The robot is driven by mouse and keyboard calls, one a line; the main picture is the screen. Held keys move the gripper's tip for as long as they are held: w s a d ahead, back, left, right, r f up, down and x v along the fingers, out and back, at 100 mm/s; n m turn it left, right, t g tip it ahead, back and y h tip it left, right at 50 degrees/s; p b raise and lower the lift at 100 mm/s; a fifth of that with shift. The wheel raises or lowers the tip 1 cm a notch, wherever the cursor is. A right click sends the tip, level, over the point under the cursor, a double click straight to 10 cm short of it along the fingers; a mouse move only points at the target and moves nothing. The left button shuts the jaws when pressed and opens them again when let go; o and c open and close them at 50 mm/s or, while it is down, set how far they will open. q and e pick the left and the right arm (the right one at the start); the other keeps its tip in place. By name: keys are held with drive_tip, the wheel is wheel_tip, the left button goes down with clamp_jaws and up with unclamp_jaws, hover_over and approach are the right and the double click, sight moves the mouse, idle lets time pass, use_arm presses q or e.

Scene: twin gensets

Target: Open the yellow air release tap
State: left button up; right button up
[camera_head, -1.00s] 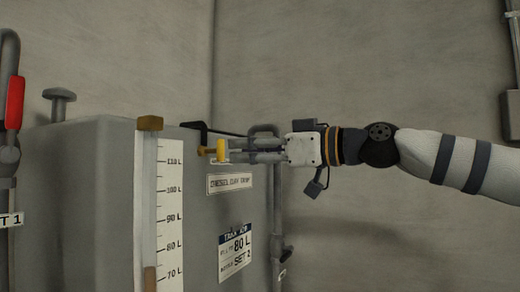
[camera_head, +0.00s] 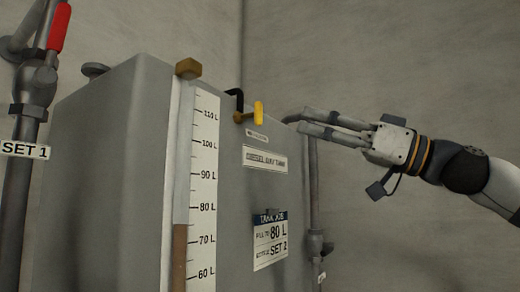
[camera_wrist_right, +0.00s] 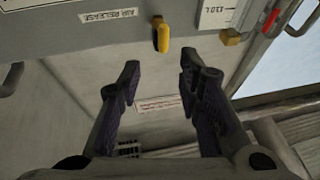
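The yellow tap handle (camera_head: 258,113) stands roughly upright on a brass tap body (camera_head: 242,117) at the upper front of the grey day tank. In the right wrist view the handle (camera_wrist_right: 162,37) is ahead of the fingers, about midway between their lines, with a gap short of it. An "AIR RELEASE" label (camera_wrist_right: 112,15) is beside it. My right gripper (camera_head: 300,122) is right of the handle, fingers apart and pointing at it, touching nothing that I can see. In the wrist view my right gripper (camera_wrist_right: 160,78) is open and empty. My left gripper is not in view.
The grey tank (camera_head: 110,170) carries a sight gauge (camera_head: 203,190) with a litre scale, and a job tag (camera_head: 270,240) reading 80 L, set 2. A black bracket (camera_head: 236,98) is behind the tap. A pipe with a red lever (camera_head: 59,27) stands left. The wall right is clear.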

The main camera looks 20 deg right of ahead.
sight(258, 105)
drive_tip(key=p+x, duration=0.1)
drive_tip(key=x, duration=0.3)
drive_tip(key=p+x, duration=0.1)
drive_tip(key=x, duration=0.3)
drive_tip(key=r+p+x, duration=0.1)
drive_tip(key=x, duration=0.3)
drive_tip(key=shift+s, duration=0.25)
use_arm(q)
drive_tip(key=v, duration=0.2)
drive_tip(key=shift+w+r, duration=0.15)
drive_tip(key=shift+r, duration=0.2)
use_arm(e)
drive_tip(key=shift+c, duration=0.2)
clamp_jaws()
